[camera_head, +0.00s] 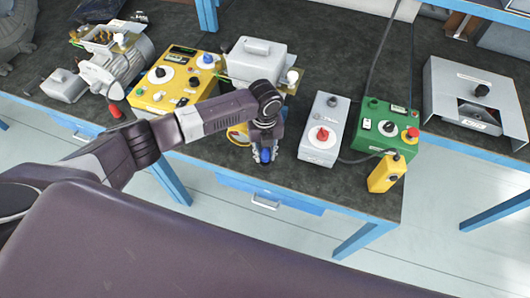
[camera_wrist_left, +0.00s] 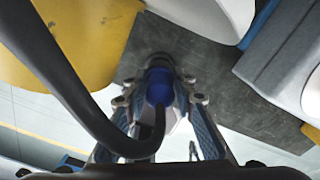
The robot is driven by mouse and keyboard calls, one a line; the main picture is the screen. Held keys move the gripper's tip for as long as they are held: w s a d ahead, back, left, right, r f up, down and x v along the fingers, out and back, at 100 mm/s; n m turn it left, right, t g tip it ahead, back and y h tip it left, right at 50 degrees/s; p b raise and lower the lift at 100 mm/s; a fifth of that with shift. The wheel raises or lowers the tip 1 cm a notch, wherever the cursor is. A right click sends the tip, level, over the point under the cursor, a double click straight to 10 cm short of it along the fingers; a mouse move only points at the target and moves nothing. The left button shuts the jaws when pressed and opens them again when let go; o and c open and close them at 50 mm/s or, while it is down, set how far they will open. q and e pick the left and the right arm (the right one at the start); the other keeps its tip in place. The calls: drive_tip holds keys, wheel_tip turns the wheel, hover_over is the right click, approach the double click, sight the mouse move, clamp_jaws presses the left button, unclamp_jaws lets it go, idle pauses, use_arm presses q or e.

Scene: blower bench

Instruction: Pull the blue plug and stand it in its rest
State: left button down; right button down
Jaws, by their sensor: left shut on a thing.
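The blue plug (camera_head: 265,156) is in my left gripper (camera_head: 264,148), low over the front part of the dark bench top. In the left wrist view the blue plug (camera_wrist_left: 160,86) sits between the two fingers of the left gripper (camera_wrist_left: 161,98), which are shut on it. A thick black cable (camera_wrist_left: 75,85) leaves the plug and loops to the upper left. The plug's far end is hidden, so I cannot tell whether it touches anything. I cannot make out its rest. My right gripper is not in view.
A yellow control box (camera_head: 172,98) stands left of the gripper, and a grey box with a red knob (camera_head: 322,140) stands to its right. Beyond that are a green box (camera_head: 372,138) and a hanging yellow pendant (camera_head: 385,175). A grey-lidded unit (camera_head: 254,62) stands behind.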

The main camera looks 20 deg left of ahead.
use_arm(q)
drive_tip(key=shift+f, duration=0.25)
idle(0.3)
drive_tip(key=c, duration=1.5)
unclamp_jaws()
drive_tip(key=shift+r, duration=0.25)
wheel_tip(320, 180, up, 12)
drive_tip(key=shift+f, duration=0.2)
